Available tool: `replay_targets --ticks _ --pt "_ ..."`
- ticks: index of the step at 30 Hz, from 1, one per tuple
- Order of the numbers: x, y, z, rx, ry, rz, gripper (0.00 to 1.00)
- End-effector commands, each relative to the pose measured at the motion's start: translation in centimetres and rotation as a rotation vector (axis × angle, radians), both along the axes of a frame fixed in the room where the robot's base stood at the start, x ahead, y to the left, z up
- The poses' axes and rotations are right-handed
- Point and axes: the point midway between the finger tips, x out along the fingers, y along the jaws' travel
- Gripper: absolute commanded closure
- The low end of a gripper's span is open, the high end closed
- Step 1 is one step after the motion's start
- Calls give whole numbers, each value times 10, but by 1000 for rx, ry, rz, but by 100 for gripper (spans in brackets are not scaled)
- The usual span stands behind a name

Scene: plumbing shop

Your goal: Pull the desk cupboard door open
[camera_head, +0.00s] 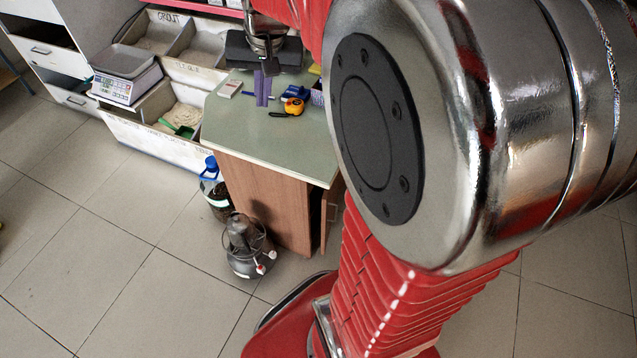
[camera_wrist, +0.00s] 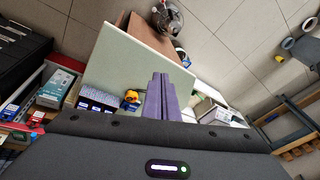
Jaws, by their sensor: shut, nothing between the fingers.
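The desk (camera_head: 270,150) has a pale green top and brown wooden sides. It also shows in the wrist view (camera_wrist: 120,65). At its near right corner, a brown cupboard door (camera_head: 330,213) seems to stand ajar, its edge apart from the side panel. My arm hides most of it and the desk front. In the wrist view, a brown panel that looks like this door (camera_wrist: 122,21) sticks out past the desktop's upper left corner. My gripper (camera_head: 262,103) has purple fingers, shut and empty. They are over the back of the desktop, away from the door, and also show in the wrist view (camera_wrist: 160,76).
An orange tape measure (camera_head: 295,106) and blue items lie on the desktop. A dark metal device (camera_head: 245,245) and a blue-capped bottle (camera_head: 211,170) stand on the floor beside the desk. Bins and a scale (camera_head: 127,75) are at the left.

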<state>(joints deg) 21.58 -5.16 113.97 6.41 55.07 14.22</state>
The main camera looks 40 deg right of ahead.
Motion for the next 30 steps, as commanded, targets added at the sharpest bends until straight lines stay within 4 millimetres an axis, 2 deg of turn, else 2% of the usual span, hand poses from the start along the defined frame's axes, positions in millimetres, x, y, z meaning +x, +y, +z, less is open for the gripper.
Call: replay_targets --ticks 1,6,15,24,30 --pt "-8 13 5 -14 -11 37 100" --pt "-36 49 14 -59 -39 151 100" --pt "-90 102 17 -136 -95 354 100" --pt "-143 139 7 -211 -156 545 100" --pt "-162 149 -1 -240 -179 619 100"
